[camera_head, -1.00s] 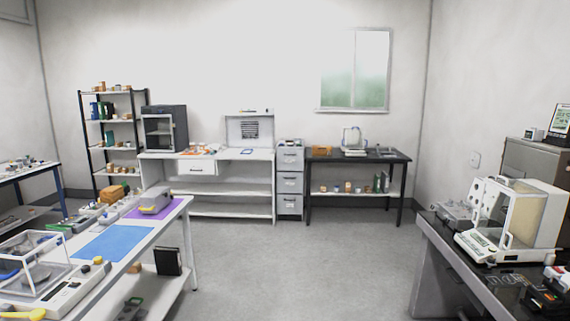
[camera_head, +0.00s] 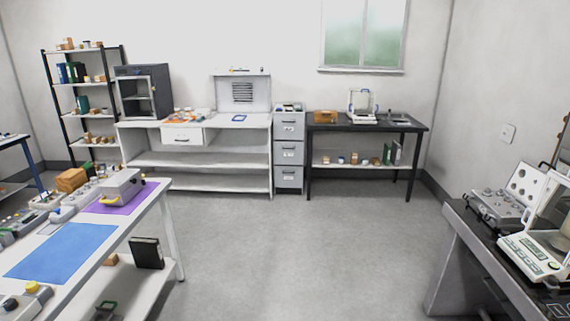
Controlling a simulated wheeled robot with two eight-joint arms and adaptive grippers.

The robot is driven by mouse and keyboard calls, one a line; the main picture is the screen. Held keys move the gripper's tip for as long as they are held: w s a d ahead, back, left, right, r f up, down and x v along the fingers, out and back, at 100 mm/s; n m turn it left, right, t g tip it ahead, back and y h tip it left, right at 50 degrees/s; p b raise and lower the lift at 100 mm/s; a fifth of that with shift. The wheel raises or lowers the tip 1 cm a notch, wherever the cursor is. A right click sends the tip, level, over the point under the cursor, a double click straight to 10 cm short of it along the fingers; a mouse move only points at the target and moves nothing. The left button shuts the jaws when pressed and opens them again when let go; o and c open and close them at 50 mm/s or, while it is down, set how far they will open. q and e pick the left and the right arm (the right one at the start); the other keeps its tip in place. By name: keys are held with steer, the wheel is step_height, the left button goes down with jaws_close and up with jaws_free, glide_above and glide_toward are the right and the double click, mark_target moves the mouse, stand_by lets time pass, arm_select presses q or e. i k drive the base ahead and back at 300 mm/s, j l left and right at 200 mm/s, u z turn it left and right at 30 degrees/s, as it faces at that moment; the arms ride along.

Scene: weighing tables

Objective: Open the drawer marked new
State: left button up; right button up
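A grey filing cabinet (camera_head: 289,150) with three stacked drawers stands against the far wall. Each drawer front, the top one (camera_head: 289,128), the middle one (camera_head: 289,153) and the bottom one (camera_head: 289,178), carries a small label that is too small to read. All three look shut. I cannot tell which drawer is marked new. Neither of my grippers is in view.
A white table with a blue mat (camera_head: 62,251) and a purple mat (camera_head: 120,197) stands at the near left. A dark table with a balance (camera_head: 540,253) is at the near right. A black table (camera_head: 367,127) stands right of the cabinet. The grey floor (camera_head: 300,245) between is clear.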

mark_target(286, 127)
steer(key=i, duration=4.9)
